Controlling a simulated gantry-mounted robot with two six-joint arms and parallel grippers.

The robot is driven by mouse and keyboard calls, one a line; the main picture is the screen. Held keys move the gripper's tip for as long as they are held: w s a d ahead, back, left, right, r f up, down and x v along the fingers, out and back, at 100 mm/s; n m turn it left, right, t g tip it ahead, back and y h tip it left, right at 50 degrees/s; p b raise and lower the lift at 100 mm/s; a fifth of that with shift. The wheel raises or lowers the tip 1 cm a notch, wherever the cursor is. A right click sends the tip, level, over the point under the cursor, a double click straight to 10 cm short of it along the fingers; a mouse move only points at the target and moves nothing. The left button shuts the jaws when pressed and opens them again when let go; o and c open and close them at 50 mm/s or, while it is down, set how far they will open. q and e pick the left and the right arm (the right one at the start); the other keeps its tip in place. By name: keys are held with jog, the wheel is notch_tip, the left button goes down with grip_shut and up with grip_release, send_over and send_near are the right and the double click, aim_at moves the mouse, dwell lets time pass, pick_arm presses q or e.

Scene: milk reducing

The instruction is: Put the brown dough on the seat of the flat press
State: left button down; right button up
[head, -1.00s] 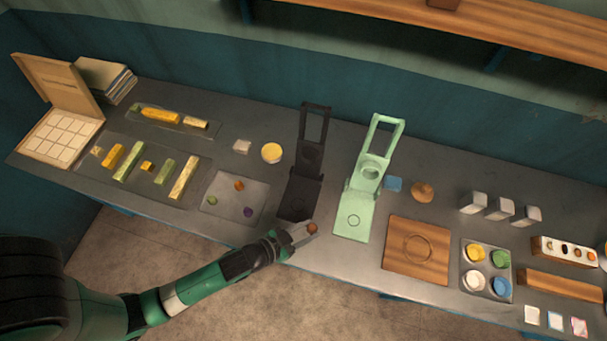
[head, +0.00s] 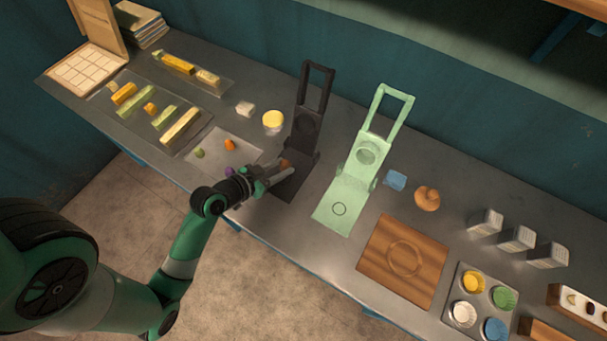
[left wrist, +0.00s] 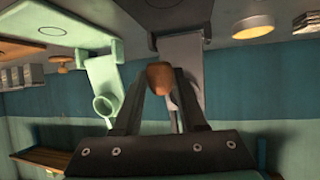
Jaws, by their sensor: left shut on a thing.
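The brown dough (head: 285,162) is a small brown-orange lump between the fingers of my left gripper (head: 281,171). In the left wrist view the dough (left wrist: 160,78) sits between the two fingertips. My left gripper is shut on it, over the front of the dark press (head: 305,126). The dark press stands open, its lid raised at the back; my gripper partly covers its lower plate. A pale green press (head: 345,190), also open, stands to the right, with a ring mark on its lower plate. I cannot tell whether the dough touches the dark plate. My right gripper is not in view.
Left of my gripper lies a tray (head: 243,152) with green, orange and purple lumps. A yellow-topped cup (head: 273,120) stands behind it. Right of the green press are a wooden board (head: 430,268), a blue block (head: 395,180) and a wooden knob (head: 427,198).

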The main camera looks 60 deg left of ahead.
pick_arm(q)
jog(key=shift+s+a+f, duration=0.3)
jog(key=shift+s+a, duration=0.1)
jog(key=shift+a, duration=0.25)
jog(key=shift+f, duration=0.1)
notch_tip(320, 180, down, 5)
jog(key=b, duration=0.5)
jog(key=shift+f+b, duration=0.75)
jog(key=shift+f, duration=0.3)
dwell(0.6)
jog(key=shift+c, duration=1.9)
grip_release()
